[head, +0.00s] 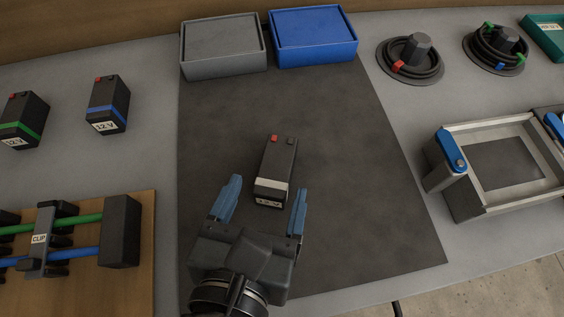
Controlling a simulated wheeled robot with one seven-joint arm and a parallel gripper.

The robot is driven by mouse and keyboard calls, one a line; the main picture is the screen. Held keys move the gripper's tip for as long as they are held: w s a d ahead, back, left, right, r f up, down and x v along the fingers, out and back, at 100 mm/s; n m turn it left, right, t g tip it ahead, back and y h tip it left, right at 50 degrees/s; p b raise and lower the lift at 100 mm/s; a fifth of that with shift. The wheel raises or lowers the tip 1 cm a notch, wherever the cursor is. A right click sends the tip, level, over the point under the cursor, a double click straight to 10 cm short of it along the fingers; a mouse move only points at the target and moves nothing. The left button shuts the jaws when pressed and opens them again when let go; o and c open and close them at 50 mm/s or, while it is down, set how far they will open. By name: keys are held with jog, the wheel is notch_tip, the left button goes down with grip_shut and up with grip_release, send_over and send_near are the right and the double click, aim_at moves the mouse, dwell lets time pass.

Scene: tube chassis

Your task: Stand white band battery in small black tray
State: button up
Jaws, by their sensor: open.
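The white band battery (277,161) is a dark block with a pale band and label at its near end. A red terminal and a dark one show at its far end. It is on the dark mat; I cannot tell surely whether it stands or lies. My gripper (270,186) is open, with blue fingers left and right of the battery's near end. Gaps show on both sides, and nothing is held. I cannot pick out a small black tray for certain; a pale metal frame (468,203) with a dark floor and blue-topped corner parts is at the right.
A grey box (222,75) and a blue box (315,55) are at the back. Green-band (22,121) and blue-band (107,105) batteries are at the left. A wooden board (140,270) with clipped tubes is front left. Coiled cables (410,75) are back right. The mat (360,150) is otherwise clear.

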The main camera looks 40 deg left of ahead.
aim_at(276, 169)
jog(key=x, duration=0.5)
jog(key=shift+w+r, duration=0.1)
jog(key=shift+w, duration=0.05)
jog(key=shift+r, duration=0.1)
grip_shut()
dwell(0.5)
